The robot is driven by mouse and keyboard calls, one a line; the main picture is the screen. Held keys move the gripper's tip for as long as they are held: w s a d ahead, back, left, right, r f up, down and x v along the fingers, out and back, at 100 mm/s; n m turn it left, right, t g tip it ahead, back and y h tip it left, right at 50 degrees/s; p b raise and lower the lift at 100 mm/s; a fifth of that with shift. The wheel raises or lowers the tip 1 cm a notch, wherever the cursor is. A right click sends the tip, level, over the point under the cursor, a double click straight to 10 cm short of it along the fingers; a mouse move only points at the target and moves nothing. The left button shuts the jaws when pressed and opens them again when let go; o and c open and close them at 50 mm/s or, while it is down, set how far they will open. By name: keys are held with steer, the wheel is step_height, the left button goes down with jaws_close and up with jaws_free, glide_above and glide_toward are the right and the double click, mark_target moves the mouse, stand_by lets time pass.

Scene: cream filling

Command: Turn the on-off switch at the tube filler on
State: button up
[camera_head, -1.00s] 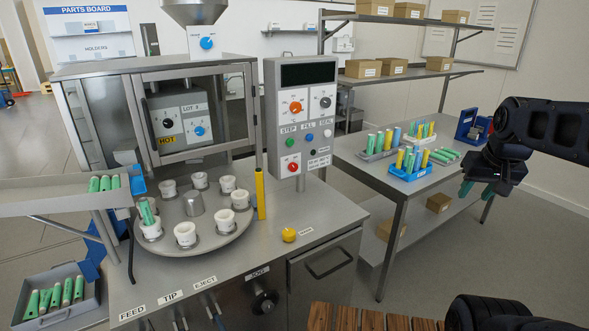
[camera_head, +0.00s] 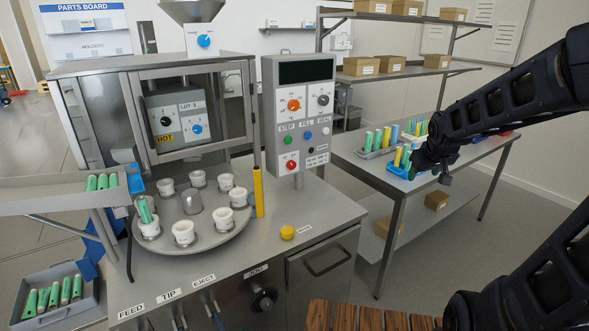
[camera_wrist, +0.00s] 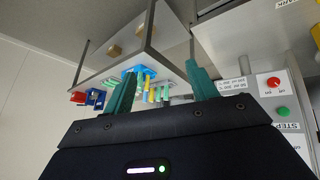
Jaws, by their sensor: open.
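The tube filler's grey control panel (camera_head: 327,115) stands upright on a post, right of the glass-fronted cabinet. Other controls are an orange knob (camera_head: 293,105), a grey knob (camera_head: 323,100) and small buttons. In the wrist view the red knob (camera_wrist: 273,82) shows at the right, beside a green button (camera_wrist: 282,111). My gripper (camera_head: 414,171) is right of the panel, clear of it. Its teal fingers (camera_wrist: 160,85) are apart and empty.
A steel side table (camera_head: 350,146) with tube racks stands behind my gripper. A yellow post (camera_head: 258,192) and yellow button (camera_head: 287,232) are near the panel. A round plate (camera_head: 215,243) carries several white cups. Open air lies between gripper and panel.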

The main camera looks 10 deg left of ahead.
steer(key=w+a+f+n+t+y, duration=0.1)
steer(key=w+a+f+n+y, duration=0.15)
steer(key=w+a+f, duration=0.35)
steer(key=n+t+y, duration=0.3)
steer(key=t+y, duration=0.2)
steer(key=y, duration=0.5)
glide_toward(293, 166)
steer(key=shift+m, duration=0.25)
steer(key=x, duration=0.8)
steer(key=shift+w+a, duration=0.2)
steer(key=shift+a, duration=0.05)
steer(key=c, duration=1)
